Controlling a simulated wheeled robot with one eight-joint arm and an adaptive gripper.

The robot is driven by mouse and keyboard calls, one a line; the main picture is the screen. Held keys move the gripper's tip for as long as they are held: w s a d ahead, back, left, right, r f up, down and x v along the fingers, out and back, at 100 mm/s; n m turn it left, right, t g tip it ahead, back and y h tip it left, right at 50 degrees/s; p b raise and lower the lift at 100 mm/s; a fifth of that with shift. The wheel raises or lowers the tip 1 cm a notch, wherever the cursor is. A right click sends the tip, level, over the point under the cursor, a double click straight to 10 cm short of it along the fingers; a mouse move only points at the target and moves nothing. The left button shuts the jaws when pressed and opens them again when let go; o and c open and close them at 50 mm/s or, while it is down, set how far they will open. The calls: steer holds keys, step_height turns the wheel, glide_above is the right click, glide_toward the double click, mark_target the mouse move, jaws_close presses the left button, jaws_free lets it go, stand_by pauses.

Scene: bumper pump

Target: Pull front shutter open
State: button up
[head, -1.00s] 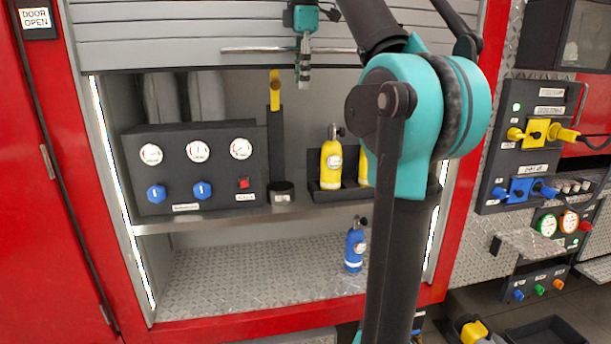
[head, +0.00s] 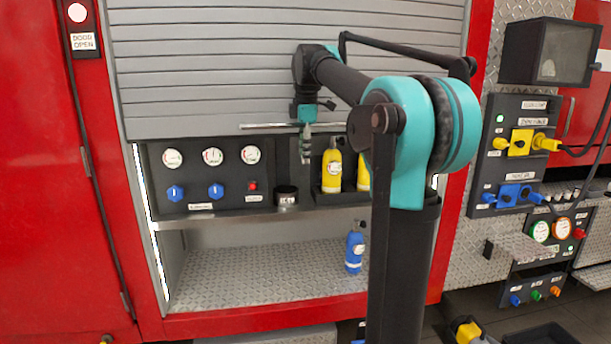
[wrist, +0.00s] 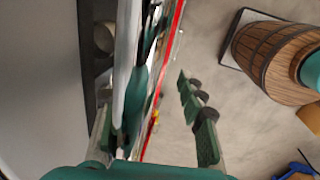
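The grey slatted front shutter (head: 230,90) covers the upper part of the red-framed bay in the head view. Its lower edge hangs just above the gauges. A thin horizontal bar handle (head: 270,126) runs along its lower part. My gripper (head: 308,158) points down at the bar, its fingertips below bar height. In the wrist view my gripper (wrist: 155,135) has its fingers well apart. A pale bar-like edge (wrist: 128,60) runs near the left finger; I cannot tell whether they touch.
Below the shutter are a gauge panel (head: 212,180), a yellow bottle (head: 331,170) and a blue bottle (head: 354,250). Valve panels (head: 515,150) stand to the right. A wooden barrel (wrist: 275,60) stands on the floor in the wrist view.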

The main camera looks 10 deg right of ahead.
step_height(320, 180, down, 7)
stand_by(0.3)
steer(key=shift+s, duration=0.1)
